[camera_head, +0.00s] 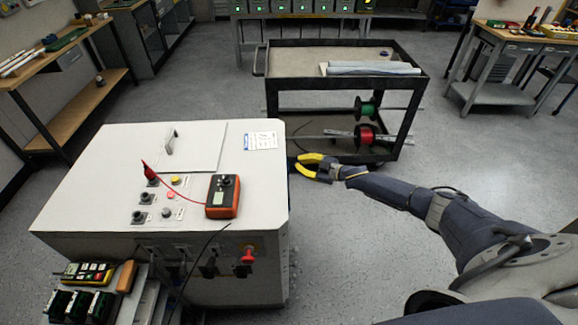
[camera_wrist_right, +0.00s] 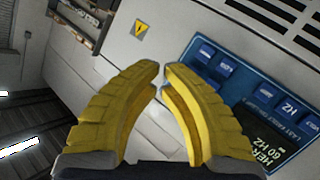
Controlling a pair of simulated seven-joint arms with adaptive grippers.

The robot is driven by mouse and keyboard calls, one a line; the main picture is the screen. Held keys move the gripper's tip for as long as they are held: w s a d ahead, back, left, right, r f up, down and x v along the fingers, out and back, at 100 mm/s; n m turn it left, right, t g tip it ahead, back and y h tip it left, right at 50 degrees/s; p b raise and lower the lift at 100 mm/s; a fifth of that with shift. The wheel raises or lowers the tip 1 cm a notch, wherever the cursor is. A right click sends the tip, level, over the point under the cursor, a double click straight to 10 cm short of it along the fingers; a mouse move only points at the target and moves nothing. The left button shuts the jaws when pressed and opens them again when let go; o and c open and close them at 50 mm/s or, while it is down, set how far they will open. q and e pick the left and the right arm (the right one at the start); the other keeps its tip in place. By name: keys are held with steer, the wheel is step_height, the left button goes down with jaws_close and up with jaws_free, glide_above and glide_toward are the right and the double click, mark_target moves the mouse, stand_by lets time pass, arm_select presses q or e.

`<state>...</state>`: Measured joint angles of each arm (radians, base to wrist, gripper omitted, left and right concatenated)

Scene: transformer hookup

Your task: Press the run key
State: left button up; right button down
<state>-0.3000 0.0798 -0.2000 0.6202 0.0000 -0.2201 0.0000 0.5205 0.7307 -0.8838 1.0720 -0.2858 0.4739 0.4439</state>
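A blue key panel (camera_wrist_right: 238,88) is on a light cabinet face in the right wrist view, tilted and upside down. It carries several small blue keys (camera_wrist_right: 207,52) with white lettering. I cannot read which one is the run key. My right gripper (camera_head: 299,165) has yellow fingers and is beside the right side of the white cabinet (camera_head: 90,180) in the head view. In the wrist view the gripper (camera_wrist_right: 162,70) has its fingertips drawn together, nearly meeting, with nothing between them. The tips appear just left of the panel; contact cannot be told. My left gripper is out of view.
An orange multimeter (camera_head: 223,196) and a red probe (camera_head: 149,171) are on the cabinet top. A black cart (camera_head: 345,62) with green and red spools stands behind my gripper. A yellow warning sticker (camera_wrist_right: 141,28) is near the panel.

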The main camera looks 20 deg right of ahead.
steer(key=shift+w+a, duration=0.15)
steer(key=shift+a, duration=0.25)
steer(key=c, duration=2.1)
jaws_free()
jaws_close()
steer(key=shift+a, duration=0.2)
steer(key=shift+w+a, duration=0.15)
steer(key=shift+a, duration=0.1)
